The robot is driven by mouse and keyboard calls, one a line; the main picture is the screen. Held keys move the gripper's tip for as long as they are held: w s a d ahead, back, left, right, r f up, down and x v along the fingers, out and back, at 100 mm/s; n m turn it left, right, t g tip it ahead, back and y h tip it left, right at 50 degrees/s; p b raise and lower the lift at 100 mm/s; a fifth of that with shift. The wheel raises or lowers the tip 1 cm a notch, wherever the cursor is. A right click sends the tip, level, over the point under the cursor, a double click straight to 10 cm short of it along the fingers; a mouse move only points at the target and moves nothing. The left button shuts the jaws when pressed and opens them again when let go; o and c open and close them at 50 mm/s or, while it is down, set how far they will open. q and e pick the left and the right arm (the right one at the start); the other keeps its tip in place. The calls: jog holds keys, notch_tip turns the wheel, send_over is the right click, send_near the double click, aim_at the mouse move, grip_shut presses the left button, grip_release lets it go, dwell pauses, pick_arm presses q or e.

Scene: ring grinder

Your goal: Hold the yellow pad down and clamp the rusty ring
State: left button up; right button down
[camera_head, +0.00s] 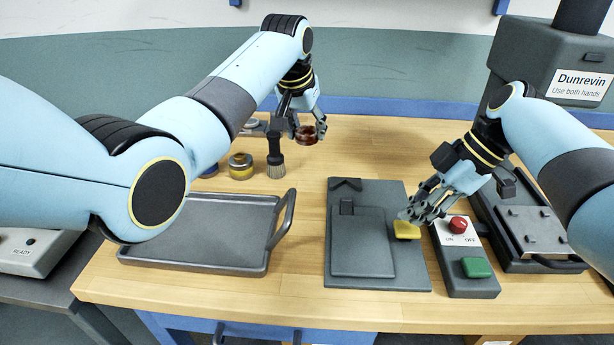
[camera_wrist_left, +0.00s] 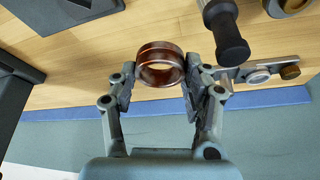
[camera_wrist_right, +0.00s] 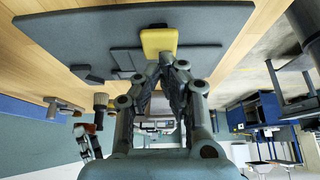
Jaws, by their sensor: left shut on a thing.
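The rusty ring (camera_head: 307,137) is held above the back of the bench by my left gripper (camera_head: 308,128). In the left wrist view the ring (camera_wrist_left: 160,58) sits between the two fingers, its hole facing the camera. The yellow pad (camera_head: 408,232) is on the right part of the dark clamp fixture (camera_head: 412,272). My right gripper (camera_head: 408,217) has its fingertips together at the pad, with nothing between them. In the right wrist view the pad (camera_wrist_right: 158,40) is just beyond the fingertips; I cannot tell if they press it. The fixture has a V-shaped stop (camera_head: 345,184) and a flat plate (camera_head: 362,245).
A switch box with a red knob (camera_head: 459,224) and green button (camera_head: 477,267) stands right of the fixture. An empty grey tray (camera_head: 200,235) lies at left. A brush (camera_head: 275,160) and a brass-coloured round item (camera_head: 241,166) stand behind it. The grinder (camera_head: 545,70) is at back right.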

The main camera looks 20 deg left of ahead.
pick_arm(q)
jog(key=shift+f, duration=0.1)
send_over(309, 174)
jog(key=s, duration=0.1)
notch_tip(309, 174, down, 6)
jog(key=shift+s, duration=0.15)
notch_tip(309, 174, down, 2)
jog(key=shift+f, duration=0.25)
pick_arm(e)
jog(key=shift+r, duration=0.1)
pick_arm(q)
jog(key=shift+f+p, duration=0.35)
jog(key=shift+f, duration=0.05)
pick_arm(e)
jog(key=shift+r, duration=0.3)
pick_arm(q)
jog(key=shift+f, duration=0.1)
pick_arm(e)
jog(key=shift+f, duration=0.1)
pick_arm(q)
jog(key=shift+f, duration=0.15)
pick_arm(e)
jog(key=shift+f, duration=0.1)
pick_arm(q)
jog(key=o, duration=1.2)
jog(key=shift+o, duration=0.2)
